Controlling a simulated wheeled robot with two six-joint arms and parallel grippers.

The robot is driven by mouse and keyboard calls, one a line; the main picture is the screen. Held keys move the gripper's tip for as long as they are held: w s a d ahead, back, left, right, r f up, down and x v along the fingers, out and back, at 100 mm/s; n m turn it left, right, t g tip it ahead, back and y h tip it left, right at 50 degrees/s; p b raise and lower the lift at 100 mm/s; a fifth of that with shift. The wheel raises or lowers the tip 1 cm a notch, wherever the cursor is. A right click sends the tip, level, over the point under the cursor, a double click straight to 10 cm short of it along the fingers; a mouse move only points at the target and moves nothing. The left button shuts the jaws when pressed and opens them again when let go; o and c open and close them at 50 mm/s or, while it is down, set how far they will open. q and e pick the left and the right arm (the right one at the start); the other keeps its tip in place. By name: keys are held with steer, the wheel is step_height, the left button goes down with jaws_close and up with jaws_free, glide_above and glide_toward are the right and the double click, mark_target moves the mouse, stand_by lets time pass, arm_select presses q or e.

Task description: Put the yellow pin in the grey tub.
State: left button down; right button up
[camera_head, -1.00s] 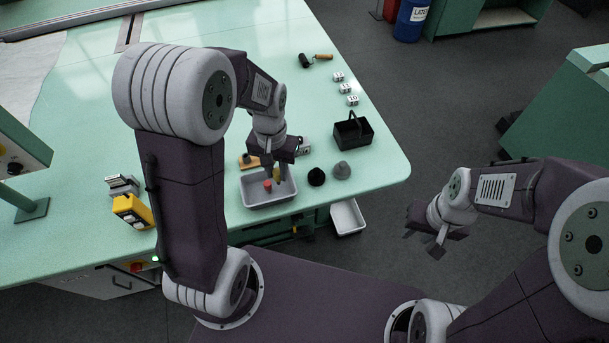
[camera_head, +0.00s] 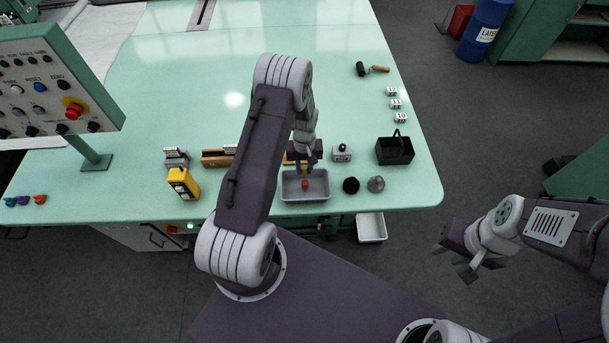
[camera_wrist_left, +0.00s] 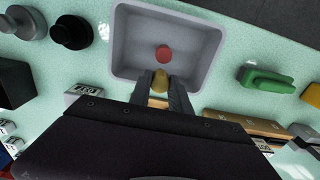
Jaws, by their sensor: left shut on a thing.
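The grey tub (camera_head: 319,195) stands near the table's front edge; it also fills the upper middle of the left wrist view (camera_wrist_left: 130,45). A red pin (camera_head: 305,184) is inside it and shows as a red disc in the left wrist view (camera_wrist_left: 163,53). My left gripper (camera_head: 304,171) is at the tub's back side, pointing down. In the left wrist view its fingers are shut on the yellow pin (camera_wrist_left: 160,79), which appears at the tub's rim. Whether the pin touches the tub is unclear. My right gripper (camera_head: 455,262) is open and empty, off the table's right side.
Right of the tub are a black round piece (camera_head: 351,185), a grey one (camera_head: 376,184) and a black basket (camera_head: 394,150). A yellow device (camera_head: 183,184) stands to the left. A wooden holder (camera_head: 217,158) is behind my left arm. A control panel (camera_head: 50,85) rises at the left.

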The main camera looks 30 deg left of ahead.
mark_target(305, 174)
arm_select(q)
step_height(305, 174, down, 3)
steer(key=shift+d+f+p, duration=0.15)
steer(key=shift+p, duration=0.25)
steer(key=shift+f, duration=0.35)
steer(key=c, duration=1.2)
jaws_free()
steer(key=shift+r, duration=0.1)
